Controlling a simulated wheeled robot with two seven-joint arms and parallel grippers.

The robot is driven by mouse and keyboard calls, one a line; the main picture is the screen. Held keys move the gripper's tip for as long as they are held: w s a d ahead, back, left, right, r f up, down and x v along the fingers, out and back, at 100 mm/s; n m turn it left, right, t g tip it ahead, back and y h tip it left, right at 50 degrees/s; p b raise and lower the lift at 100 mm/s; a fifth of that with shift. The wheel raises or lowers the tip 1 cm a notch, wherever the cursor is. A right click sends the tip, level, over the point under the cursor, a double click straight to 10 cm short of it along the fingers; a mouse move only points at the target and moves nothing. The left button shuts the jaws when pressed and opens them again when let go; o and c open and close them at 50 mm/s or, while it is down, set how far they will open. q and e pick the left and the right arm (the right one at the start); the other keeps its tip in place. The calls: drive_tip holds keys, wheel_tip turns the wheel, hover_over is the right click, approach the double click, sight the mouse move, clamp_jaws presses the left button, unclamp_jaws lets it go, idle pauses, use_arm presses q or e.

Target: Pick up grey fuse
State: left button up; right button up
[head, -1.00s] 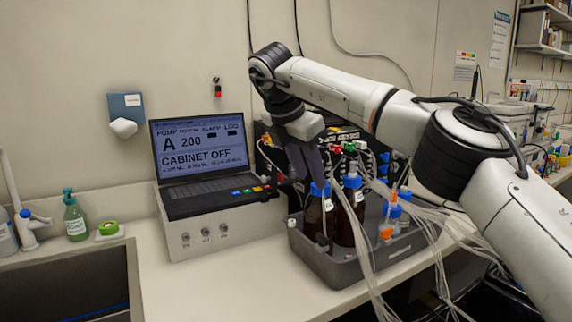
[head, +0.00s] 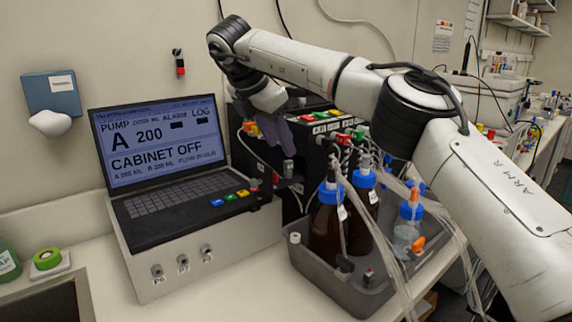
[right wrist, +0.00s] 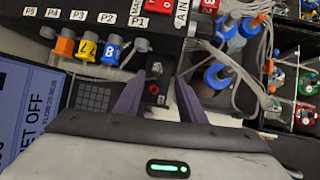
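My right gripper (head: 279,140) hangs beside the black pump unit (head: 318,155), to the right of the laptop. In the right wrist view the two dark fingers of this gripper (right wrist: 158,86) are apart. Between their tips is a small black block (right wrist: 154,92) with a red round part and a greyish top; the fingers do not visibly grip it. In the head view a small dark piece with red (head: 277,180) shows below the fingers. I cannot tell whether either is the grey fuse; no piece is clearly it. My left gripper is out of view.
The laptop (head: 165,143) stands on a white box (head: 180,262) at left. A grey tray (head: 325,285) with blue-capped bottles (head: 326,225) and loose tubing is close at right. Coloured connectors (right wrist: 88,49) line the pump unit's edge.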

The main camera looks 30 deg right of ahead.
sight(289, 161)
drive_tip(key=x, duration=0.2)
drive_tip(key=p+x, duration=0.1)
drive_tip(key=x, duration=0.1)
drive_tip(key=p+x, duration=0.1)
drive_tip(key=x, duration=0.1)
drive_tip(key=shift+w+d, duration=0.2)
drive_tip(key=shift+w, duration=0.1)
drive_tip(key=shift+d+f, duration=0.1)
drive_tip(key=shift+f, duration=0.05)
clamp_jaws()
